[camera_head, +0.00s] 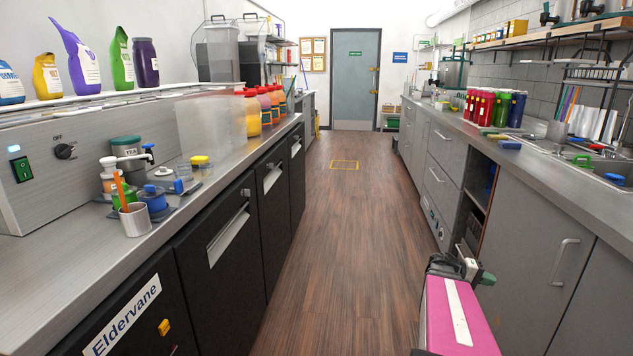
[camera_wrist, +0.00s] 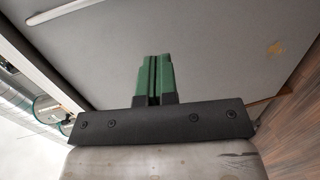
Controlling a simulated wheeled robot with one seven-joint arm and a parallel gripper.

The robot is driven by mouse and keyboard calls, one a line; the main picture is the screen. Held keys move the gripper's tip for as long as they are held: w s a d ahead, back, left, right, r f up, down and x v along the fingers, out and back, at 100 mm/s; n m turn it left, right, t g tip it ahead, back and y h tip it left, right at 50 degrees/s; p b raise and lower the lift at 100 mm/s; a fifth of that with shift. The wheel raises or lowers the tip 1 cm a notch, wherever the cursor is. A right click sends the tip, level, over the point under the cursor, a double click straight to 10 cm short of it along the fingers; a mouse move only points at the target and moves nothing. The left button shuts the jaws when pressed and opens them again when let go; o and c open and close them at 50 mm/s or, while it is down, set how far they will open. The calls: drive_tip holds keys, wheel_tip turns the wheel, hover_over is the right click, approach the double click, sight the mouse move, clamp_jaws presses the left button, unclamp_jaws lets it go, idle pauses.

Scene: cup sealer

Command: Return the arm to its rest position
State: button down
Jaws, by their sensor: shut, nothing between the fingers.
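My gripper (camera_wrist: 154,65) shows in the wrist view with its two green fingers together and nothing between them. A grey cabinet front fills most of the view behind the fingers. In the head view my arm is at the lower right, with a pink link. My gripper (camera_head: 486,278) is partly visible there beyond that link, low over the aisle beside the right-hand cabinets (camera_head: 532,255). The fingertips are too small there to make out clearly. My gripper holds nothing, and no loose object is seen touching it.
The wooden floor (camera_head: 338,220) of the aisle is clear up to the grey door (camera_head: 356,85). The left counter (camera_head: 60,265) holds bottles, cups and a grey machine. The right counter (camera_head: 590,195) holds red, green and blue cans and a sink. An open shelf gap is near my gripper.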

drive_tip(key=a+f+n+t+y, duration=0.1)
drive_tip(key=a+y, duration=0.4)
drive_tip(key=a, duration=0.9)
drive_tip(key=a+f+n+t+y, duration=0.1)
drive_tip(key=a+f+y, duration=0.3)
drive_tip(key=a, duration=1.1)
drive_tip(key=a+f+n+t+y, duration=0.1)
drive_tip(key=a+y, duration=0.5)
drive_tip(key=a, duration=0.8)
drive_tip(key=shift+w+a+f+t, duration=0.2)
drive_tip(key=shift+w+f+t, duration=0.25)
drive_tip(key=shift+f+t, duration=0.35)
drive_tip(key=shift+d, duration=0.1)
